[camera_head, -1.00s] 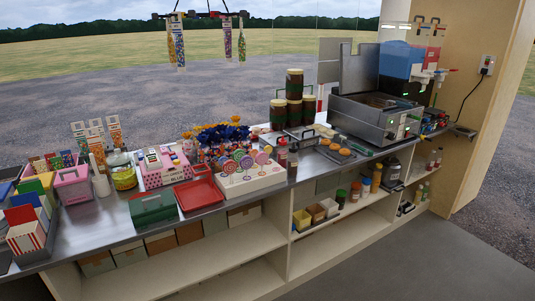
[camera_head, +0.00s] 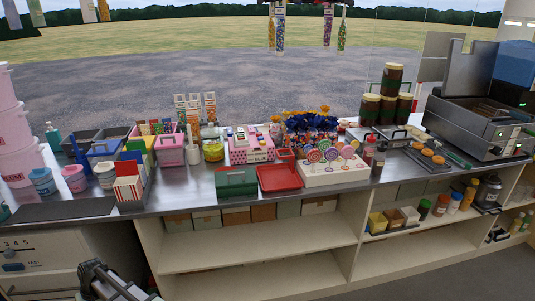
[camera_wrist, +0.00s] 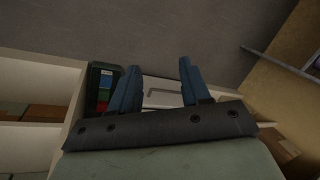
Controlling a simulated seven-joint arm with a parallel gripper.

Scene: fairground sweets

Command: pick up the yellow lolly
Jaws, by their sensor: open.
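Several round swirled lollies (camera_head: 331,154) stand upright on sticks in a white stand (camera_head: 334,177) near the front edge of the counter, right of the red tray. They show pink, green, purple and orange tones. At this size I cannot tell which one is the yellow lolly. My gripper (camera_wrist: 157,82) shows in the wrist view with its two blue fingers apart and nothing held between them. No lolly is visible in the wrist view.
A red tray (camera_head: 279,177) and a green box (camera_head: 236,182) sit left of the stand. Blue-and-orange wrapped sweets (camera_head: 310,125) are behind it, and a metal tray (camera_head: 427,157) is to the right. Shelves (camera_head: 260,246) lie below the counter. Striped boxes (camera_head: 129,186) stand at left.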

